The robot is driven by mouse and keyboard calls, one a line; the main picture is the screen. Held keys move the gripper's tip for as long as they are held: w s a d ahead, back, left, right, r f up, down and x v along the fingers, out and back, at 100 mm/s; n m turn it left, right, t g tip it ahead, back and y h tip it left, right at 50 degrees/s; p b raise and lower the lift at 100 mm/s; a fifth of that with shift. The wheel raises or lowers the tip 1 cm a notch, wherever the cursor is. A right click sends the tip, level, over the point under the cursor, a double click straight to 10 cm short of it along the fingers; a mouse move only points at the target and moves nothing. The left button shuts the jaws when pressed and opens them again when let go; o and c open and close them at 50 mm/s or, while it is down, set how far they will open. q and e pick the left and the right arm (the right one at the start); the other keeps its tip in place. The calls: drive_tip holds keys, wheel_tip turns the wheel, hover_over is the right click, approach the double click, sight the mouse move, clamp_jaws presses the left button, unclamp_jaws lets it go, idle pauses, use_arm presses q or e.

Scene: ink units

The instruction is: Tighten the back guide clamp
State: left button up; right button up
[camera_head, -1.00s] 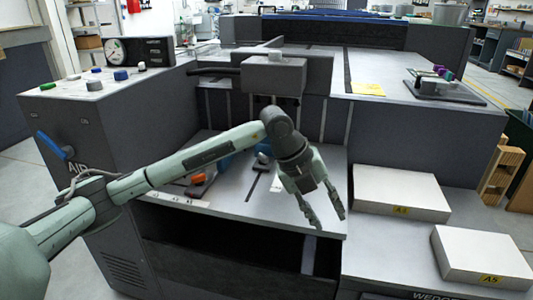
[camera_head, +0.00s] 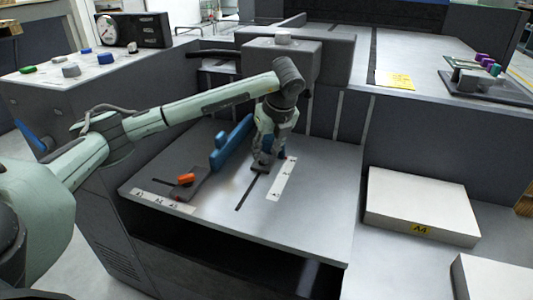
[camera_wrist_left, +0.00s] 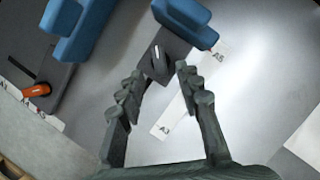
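A blue guide block (camera_wrist_left: 183,14) stands on a dark base at the top of the left wrist view. In the head view this block (camera_head: 282,146) is partly hidden behind my left gripper (camera_head: 263,161). A dark clamp knob (camera_wrist_left: 157,52) with a white line sits on that base. My left gripper (camera_wrist_left: 158,74) is open, and its fingertips point down at the knob, one to each side. I cannot tell whether they touch it. A second, longer blue guide (camera_head: 232,146) stands to the left, with an orange lever (camera_head: 186,179) on its dark base. My right gripper is not in view.
A printed scale strip (camera_head: 282,180) and a dark slot (camera_head: 251,192) lie on the grey deck. A grey block (camera_head: 283,62) overhangs behind the gripper. White paper stacks (camera_head: 422,205) lie to the right. The front right of the deck is clear.

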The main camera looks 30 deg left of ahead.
sight(263, 158)
use_arm(q)
drive_tip(key=shift+x, duration=1.15)
drive_tip(key=shift+c, duration=0.2)
clamp_jaws()
